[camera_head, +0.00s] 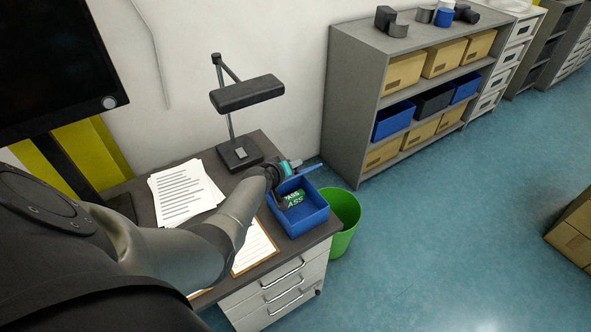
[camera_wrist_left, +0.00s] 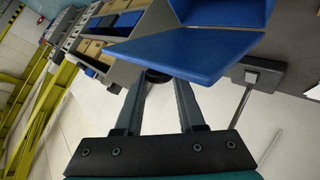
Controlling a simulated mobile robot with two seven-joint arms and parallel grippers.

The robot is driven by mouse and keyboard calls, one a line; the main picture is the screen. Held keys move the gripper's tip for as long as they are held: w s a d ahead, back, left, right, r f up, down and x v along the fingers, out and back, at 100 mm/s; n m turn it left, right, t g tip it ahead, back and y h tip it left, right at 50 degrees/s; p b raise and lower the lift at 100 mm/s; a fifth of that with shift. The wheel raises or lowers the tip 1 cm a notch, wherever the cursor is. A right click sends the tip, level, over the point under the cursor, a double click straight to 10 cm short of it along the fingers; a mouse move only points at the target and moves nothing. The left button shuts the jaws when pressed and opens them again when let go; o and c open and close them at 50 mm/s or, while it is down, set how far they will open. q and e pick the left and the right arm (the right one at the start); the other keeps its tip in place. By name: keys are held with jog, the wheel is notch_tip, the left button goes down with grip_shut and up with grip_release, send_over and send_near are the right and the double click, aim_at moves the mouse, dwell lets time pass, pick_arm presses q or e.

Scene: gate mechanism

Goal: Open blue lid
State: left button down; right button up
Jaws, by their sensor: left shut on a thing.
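The blue box (camera_head: 316,221) stands at the right end of the dark desk, with its top open to view. Its blue lid (camera_head: 297,181) is raised and tilted at the box's back side. Green and black pieces with white lettering (camera_head: 292,200) show inside the box. My left gripper (camera_head: 289,169) is at the lid behind the box, shut on it; the lid partly hides the fingertips. In the left wrist view the lid (camera_wrist_left: 190,51) spans the area beyond my fingers (camera_wrist_left: 157,82). My right gripper is not in view.
A desk lamp (camera_head: 247,93) stands behind the box. Papers (camera_head: 183,193) and a clipboard (camera_head: 256,247) lie on the desk. A green bin (camera_head: 344,222) stands on the floor beside the desk.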

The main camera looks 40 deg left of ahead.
pick_arm(q)
jog(key=a, duration=0.1)
jog(key=a+h+b, duration=0.1)
jog(key=w+a+r+n+g, duration=0.1)
jog(key=shift+w+a, duration=0.1)
jog(key=w+a+b, duration=0.2)
jog(key=a+b, duration=0.3)
jog(key=b, duration=0.2)
jog(key=shift+w+a+h, duration=0.15)
jog(key=shift+a+h, duration=0.15)
jog(key=shift+a, duration=0.05)
jog(key=c, duration=1.5)
grip_release()
jog(key=shift+o, duration=0.9)
jog(key=shift+r, duration=0.2)
jog(key=o, duration=0.3)
jog(key=shift+d+r, duration=0.1)
jog(key=o, duration=0.5)
